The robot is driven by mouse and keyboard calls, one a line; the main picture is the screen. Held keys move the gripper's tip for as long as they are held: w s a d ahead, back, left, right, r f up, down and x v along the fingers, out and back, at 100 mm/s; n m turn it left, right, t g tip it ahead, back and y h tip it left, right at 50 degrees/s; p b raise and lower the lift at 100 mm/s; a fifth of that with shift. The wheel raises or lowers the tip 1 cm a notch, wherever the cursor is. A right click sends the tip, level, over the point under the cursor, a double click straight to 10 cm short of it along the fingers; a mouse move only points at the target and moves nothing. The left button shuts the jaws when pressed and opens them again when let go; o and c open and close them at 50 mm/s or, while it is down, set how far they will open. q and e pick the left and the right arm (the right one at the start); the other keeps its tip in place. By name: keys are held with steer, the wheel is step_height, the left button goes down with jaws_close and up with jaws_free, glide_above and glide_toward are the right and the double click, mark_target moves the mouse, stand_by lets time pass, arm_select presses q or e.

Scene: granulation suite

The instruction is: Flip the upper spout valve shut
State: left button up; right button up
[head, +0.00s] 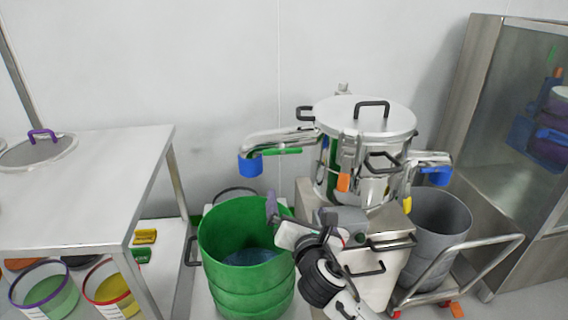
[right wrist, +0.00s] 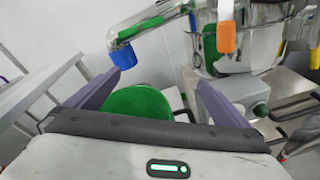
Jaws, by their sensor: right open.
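The upper spout (head: 262,142) is a bent silver pipe on the left side of the steel vessel (head: 350,190), ending in a blue mouth (head: 250,165). Its green valve lever (head: 284,151) lies along the pipe, roughly level. In the right wrist view, the blue mouth (right wrist: 123,56) and green lever (right wrist: 153,22) show ahead, at the upper left. My right gripper (head: 273,208) is open and empty, below the spout and apart from it, over the right side of the green bin. Its two purple-grey fingers (right wrist: 157,80) are spread wide. My left gripper is not in view.
The green bin (head: 215,260) stands below the upper spout. A lower spout (head: 425,158) on the right sits over a grey bin (head: 440,225) on a trolley. An orange tag (head: 343,182) hangs on the vessel. A table (head: 90,190) stands at left.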

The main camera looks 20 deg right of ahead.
mark_target(283, 152)
steer(key=w+r+n, duration=0.2)
steer(key=w, duration=0.2)
steer(key=w+d+r+n+t+b, duration=0.1)
steer(key=w, duration=0.3)
steer(key=w+r+n+t+b, duration=0.1)
steer(key=w+r+n, duration=0.1)
steer(key=w, duration=0.2)
steer(key=shift+w+d+r+n, duration=0.2)
steer(key=shift+w+r+n, duration=0.1)
steer(key=shift+w+r, duration=0.05)
steer(key=shift+w+d, duration=0.15)
steer(key=shift+w, duration=0.55)
steer(key=shift+c, duration=0.3)
steer(key=c, duration=0.9)
